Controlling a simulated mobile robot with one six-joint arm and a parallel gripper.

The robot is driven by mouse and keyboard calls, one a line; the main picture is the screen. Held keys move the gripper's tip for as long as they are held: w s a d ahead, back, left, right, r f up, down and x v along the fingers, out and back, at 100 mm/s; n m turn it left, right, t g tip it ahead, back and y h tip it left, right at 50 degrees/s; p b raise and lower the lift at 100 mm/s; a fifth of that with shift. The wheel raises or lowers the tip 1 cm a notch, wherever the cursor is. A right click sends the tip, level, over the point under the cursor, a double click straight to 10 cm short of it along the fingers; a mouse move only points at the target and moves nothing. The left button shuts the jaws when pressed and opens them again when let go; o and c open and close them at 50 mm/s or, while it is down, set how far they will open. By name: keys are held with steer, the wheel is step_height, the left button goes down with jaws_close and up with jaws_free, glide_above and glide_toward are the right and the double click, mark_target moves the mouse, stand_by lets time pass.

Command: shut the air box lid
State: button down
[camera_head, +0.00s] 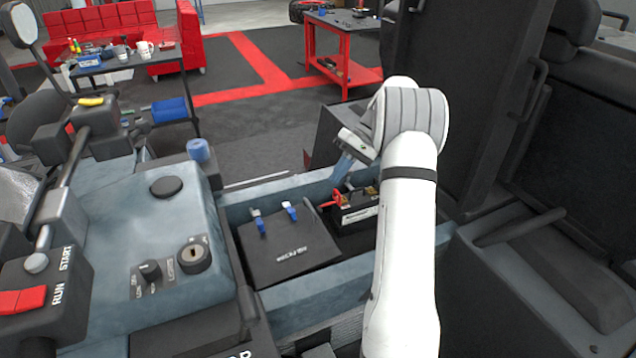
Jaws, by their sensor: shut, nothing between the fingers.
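The air box lid (290,248) is a dark flat panel with pale lettering, in the blue-grey tray in the middle of the view. Two blue-tipped latches (290,211) stand at its far edge. The lid looks nearly flat, but I cannot tell from here whether it is fully seated. My gripper (341,176) is shut and empty, pointing down above the far side of the tray, to the right of and beyond the lid. It appears apart from the lid. My forearm hides part of the tray's right end.
A black battery (358,214) with red terminal parts sits right of the lid, below my gripper. The blue-grey tray wall (320,284) runs along the near side. A control console (160,240) with knobs and a key switch stands left. A dark seat and frame fill the right.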

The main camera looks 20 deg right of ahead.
steer(key=a+r+g+h+p, duration=0.1)
steer(key=a+r+h+p, duration=0.1)
steer(key=a+h, duration=0.4)
steer(key=t+h+p, duration=0.3)
steer(key=h, duration=0.3)
glide_toward(309, 205)
steer(key=shift+n, duration=0.3)
steer(key=p+x, duration=0.1)
steer(key=x, duration=0.5)
steer(key=shift+w+d+f, duration=0.1)
steer(key=shift+w+f, duration=0.1)
steer(key=shift+f, duration=0.1)
steer(key=b+x, duration=0.2)
steer(key=x, duration=0.1)
steer(key=shift+d+f, duration=0.1)
steer(key=shift+s, duration=0.1)
